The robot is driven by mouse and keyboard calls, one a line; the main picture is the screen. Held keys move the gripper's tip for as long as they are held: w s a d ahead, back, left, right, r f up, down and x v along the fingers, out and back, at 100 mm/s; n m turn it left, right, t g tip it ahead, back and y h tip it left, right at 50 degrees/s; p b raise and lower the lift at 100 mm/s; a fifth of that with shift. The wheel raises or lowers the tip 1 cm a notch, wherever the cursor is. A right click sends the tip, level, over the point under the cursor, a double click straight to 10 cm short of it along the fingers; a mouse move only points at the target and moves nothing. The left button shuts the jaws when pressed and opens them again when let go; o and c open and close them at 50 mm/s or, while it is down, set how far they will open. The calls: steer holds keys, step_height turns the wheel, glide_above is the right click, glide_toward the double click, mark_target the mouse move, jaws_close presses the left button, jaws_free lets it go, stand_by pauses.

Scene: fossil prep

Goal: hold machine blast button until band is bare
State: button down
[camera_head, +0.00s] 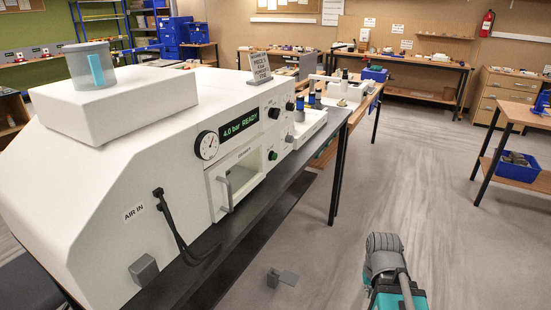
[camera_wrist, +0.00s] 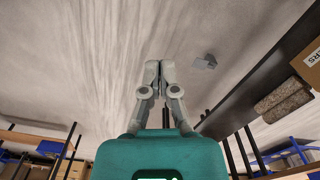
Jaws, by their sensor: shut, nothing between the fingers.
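The white blast machine (camera_head: 120,170) stands on a dark bench at left. Its front has a display (camera_head: 240,124) reading "4.0 bar READY", a round gauge (camera_head: 207,145), a windowed door (camera_head: 236,178) with a vertical handle, and black knobs (camera_head: 273,112). A small dark control with some green (camera_head: 272,156) sits right of the door; I cannot tell whether it is the blast button. The band cannot be made out. My gripper (camera_wrist: 159,66) is shut and empty in the wrist view, over the floor, away from the machine. In the head view only part of my arm shows, at the lower right.
A small grey pedal-like piece (camera_head: 282,277) lies on the floor before the machine; it also shows in the wrist view (camera_wrist: 205,62). A lettered sign (camera_head: 260,66) stands on top. A wooden workbench (camera_head: 516,117) is at right. The floor (camera_head: 440,190) between is clear.

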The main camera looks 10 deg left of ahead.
mark_target(275, 156)
steer(key=shift+w, duration=0.1)
steer(key=w+a+r+m+t+y, duration=0.2)
steer(key=w+a+r+t, duration=0.2)
steer(key=w, duration=0.9)
steer(key=w+a+r+m+t+y+p, duration=0.1)
steer(key=w+a+r+t, duration=0.4)
steer(key=w+a, duration=0.6)
steer(key=w+a+r+m+t+y+p, duration=0.1)
steer(key=w+a+r+m+t+y, duration=0.2)
steer(key=w+a+r, duration=0.4)
steer(key=w+t, duration=0.1)
steer(key=w, duration=0.6)
steer(key=shift+w+a+r+t+y, duration=0.3)
steer(key=shift+w+r+t+y, duration=0.05)
steer(key=shift+t+y, duration=0.05)
steer(key=shift+a, duration=0.15)
steer(key=shift+w+a, duration=0.45)
steer(key=shift+a, duration=0.75)
steer(key=shift+w+a, duration=0.5)
steer(key=shift+a, duration=0.7)
steer(key=shift+w+a, duration=0.45)
steer(key=shift+a, duration=1.2)
steer(key=shift+w+a, duration=0.35)
steer(key=shift+a, duration=0.5)
